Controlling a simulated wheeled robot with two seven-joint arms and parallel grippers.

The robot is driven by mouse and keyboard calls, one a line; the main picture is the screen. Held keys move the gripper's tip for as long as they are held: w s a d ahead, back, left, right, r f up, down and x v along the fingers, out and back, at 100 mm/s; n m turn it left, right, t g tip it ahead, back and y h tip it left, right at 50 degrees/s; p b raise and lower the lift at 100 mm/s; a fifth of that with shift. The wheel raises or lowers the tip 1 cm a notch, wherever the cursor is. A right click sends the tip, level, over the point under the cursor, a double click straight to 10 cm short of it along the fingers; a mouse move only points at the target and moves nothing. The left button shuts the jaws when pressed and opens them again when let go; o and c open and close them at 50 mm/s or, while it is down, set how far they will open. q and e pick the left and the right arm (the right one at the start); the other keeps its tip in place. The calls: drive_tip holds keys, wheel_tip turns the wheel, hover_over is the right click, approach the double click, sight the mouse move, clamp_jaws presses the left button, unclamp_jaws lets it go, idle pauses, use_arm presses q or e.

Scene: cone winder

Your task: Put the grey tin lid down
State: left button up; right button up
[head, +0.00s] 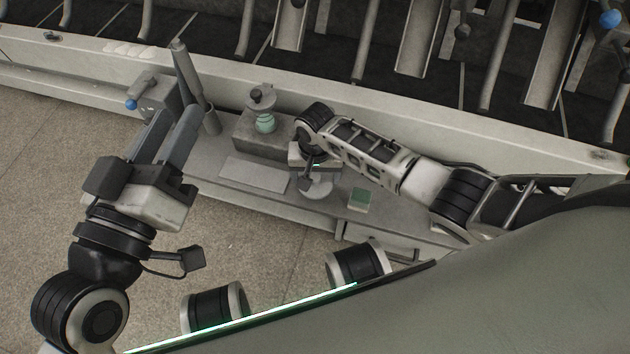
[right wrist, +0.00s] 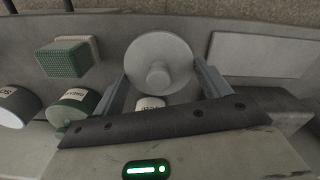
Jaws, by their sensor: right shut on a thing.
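The grey tin lid (right wrist: 150,50) is a round disc with a knob at its middle. In the right wrist view it sits between the two fingers of my right gripper (right wrist: 160,84), which is shut on it. In the head view the lid (head: 319,189) shows below my right gripper (head: 314,170), over the narrow grey bench (head: 222,150). The arm hides part of it, and I cannot tell whether it touches the bench. My left gripper (head: 180,112) is empty, its two fingers apart, near the bench's left end.
A green block (head: 360,197) lies right of the lid. A pale flat plate (head: 255,173) lies left of it. Behind stands a grey box (head: 245,132) with a green piece. The right wrist view shows a green labelled tin (right wrist: 75,108) and a white-labelled tin (right wrist: 15,108).

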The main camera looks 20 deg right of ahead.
sight(316, 182)
wheel_tip(316, 182, down, 3)
drive_tip(key=shift+r+b, duration=0.15)
drive_tip(key=shift+b, duration=1)
drive_tip(key=shift+s, duration=0.1)
use_arm(q)
drive_tip(key=r+m+t+h, duration=0.1)
drive_tip(key=r+m+t, duration=0.1)
drive_tip(key=r+m, duration=0.1)
drive_tip(key=w+r+m+t+h, duration=0.1)
drive_tip(key=r, duration=0.1)
drive_tip(key=shift+a+r+m+h, duration=0.25)
drive_tip(key=shift+m+h, duration=0.05)
use_arm(e)
drive_tip(key=shift+f, duration=0.2)
drive_tip(key=o, duration=1)
use_arm(q)
drive_tip(key=shift+r, duration=0.1)
use_arm(e)
drive_tip(key=shift+r, duration=0.1)
